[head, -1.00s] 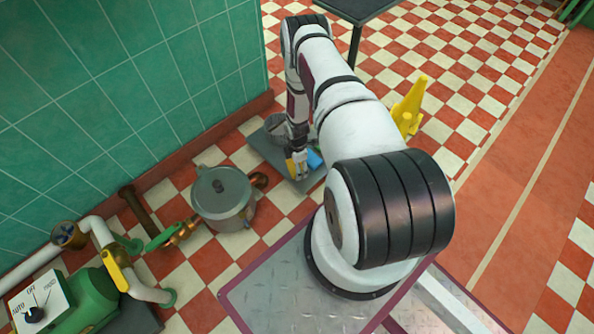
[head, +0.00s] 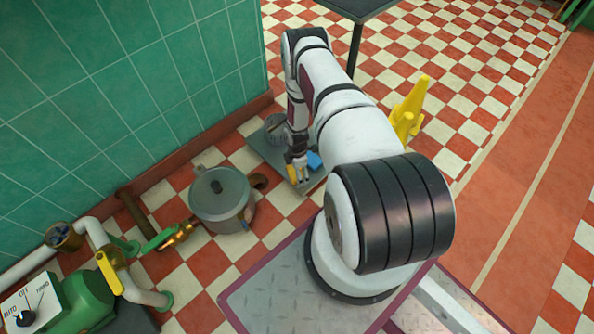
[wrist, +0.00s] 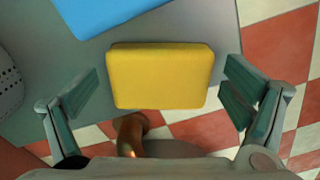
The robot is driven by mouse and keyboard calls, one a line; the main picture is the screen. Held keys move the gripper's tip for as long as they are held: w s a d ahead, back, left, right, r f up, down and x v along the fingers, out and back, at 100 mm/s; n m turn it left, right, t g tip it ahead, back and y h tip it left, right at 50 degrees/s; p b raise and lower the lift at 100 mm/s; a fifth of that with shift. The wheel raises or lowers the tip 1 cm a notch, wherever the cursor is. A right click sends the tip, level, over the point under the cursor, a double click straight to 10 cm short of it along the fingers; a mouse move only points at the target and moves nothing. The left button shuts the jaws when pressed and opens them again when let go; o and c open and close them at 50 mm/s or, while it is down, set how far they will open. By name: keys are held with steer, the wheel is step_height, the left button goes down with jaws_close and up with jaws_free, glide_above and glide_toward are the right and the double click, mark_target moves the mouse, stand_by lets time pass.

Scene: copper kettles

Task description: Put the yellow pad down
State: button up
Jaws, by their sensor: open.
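The yellow pad (wrist: 160,76) lies flat at the near edge of a grey plate (wrist: 205,30) on the floor. In the head view the yellow pad (head: 292,173) is small and partly hidden by my gripper (head: 298,168). In the wrist view my gripper (wrist: 161,84) is open, with one finger on each side of the pad and a visible gap at both sides. A blue pad (wrist: 105,12) lies just beyond the yellow one, and also shows in the head view (head: 315,160).
A grey perforated pot (head: 275,126) stands on the plate beside my wrist. A lidded kettle (head: 221,197) with brass fittings stands left of the plate, near pipes and a green control box (head: 75,298). A yellow cone (head: 408,115) stands to the right.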

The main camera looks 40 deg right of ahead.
steer(key=shift+r, duration=0.1)
steer(key=w+a+r+m+h+p, duration=0.1)
steer(key=w+r+m+p, duration=0.15)
steer(key=r, duration=1.55)
steer(key=w+r+m+p, duration=0.15)
steer(key=w+r, duration=0.25)
steer(key=r, duration=1.4)
steer(key=s+a+r+m, duration=0.1)
steer(key=s+a+r, duration=0.15)
steer(key=r, duration=0.75)
steer(key=s+a+r+m, duration=0.15)
steer(key=a+r, duration=0.25)
steer(key=r, duration=0.6)
steer(key=s+a+r+m, duration=0.2)
steer(key=s+a+r, duration=0.3)
steer(key=s+r, duration=0.25)
steer(key=s+a+r+m, duration=0.2)
steer(key=s+a+r, duration=0.3)
steer(key=s+r, duration=0.25)
steer(key=s+a+r+m, duration=0.1)
steer(key=s+a+m, duration=0.1)
steer(key=s, duration=0.6)
steer(key=s+a+r+m+y, duration=0.1)
steer(key=s+a+r, duration=0.1)
steer(key=s, duration=0.6)
steer(key=shift+s+a+m+p, duration=0.25)
steer(key=shift+a+m+p, duration=0.1)
steer(key=shift+a+p, duration=0.1)
